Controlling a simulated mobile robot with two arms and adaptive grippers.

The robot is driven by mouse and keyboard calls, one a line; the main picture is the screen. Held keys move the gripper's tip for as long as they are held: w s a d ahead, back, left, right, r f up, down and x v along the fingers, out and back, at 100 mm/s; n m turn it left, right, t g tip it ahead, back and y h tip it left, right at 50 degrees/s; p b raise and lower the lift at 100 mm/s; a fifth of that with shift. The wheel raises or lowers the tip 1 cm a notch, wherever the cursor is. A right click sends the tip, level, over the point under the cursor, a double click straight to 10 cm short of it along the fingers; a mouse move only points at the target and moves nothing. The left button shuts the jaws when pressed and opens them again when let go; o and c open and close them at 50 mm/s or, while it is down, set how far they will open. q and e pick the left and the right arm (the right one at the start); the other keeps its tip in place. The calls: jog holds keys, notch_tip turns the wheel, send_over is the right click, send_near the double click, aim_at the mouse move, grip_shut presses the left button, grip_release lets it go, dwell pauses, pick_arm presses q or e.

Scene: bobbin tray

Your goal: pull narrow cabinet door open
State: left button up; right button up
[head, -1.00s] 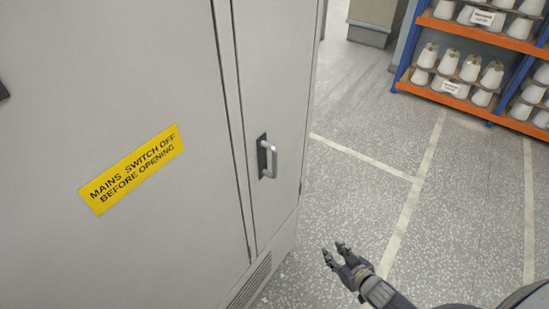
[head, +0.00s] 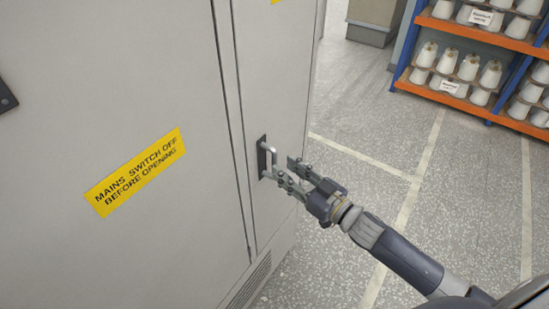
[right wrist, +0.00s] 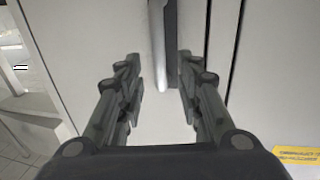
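The narrow cabinet door (head: 275,80) is the tall grey panel at the cabinet's right side in the head view, and it is shut. Its silver bar handle (head: 268,163) stands on a dark backplate. My right gripper (head: 282,170) is open at the handle, with its fingers pointing at it. In the right wrist view the handle (right wrist: 158,50) shows ahead between the two open fingers (right wrist: 160,80), with a gap to each finger. My left gripper is not in view.
The wide cabinet panel (head: 110,90) with a yellow warning label (head: 135,172) is left of the narrow door. Open speckled floor (head: 360,150) lies to the right. An orange and blue rack (head: 470,105) of white bobbins stands at the back right.

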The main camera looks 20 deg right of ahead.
aim_at(276, 162)
jog(key=shift+p+x, duration=0.5)
jog(key=shift+x, duration=2.25)
grip_shut()
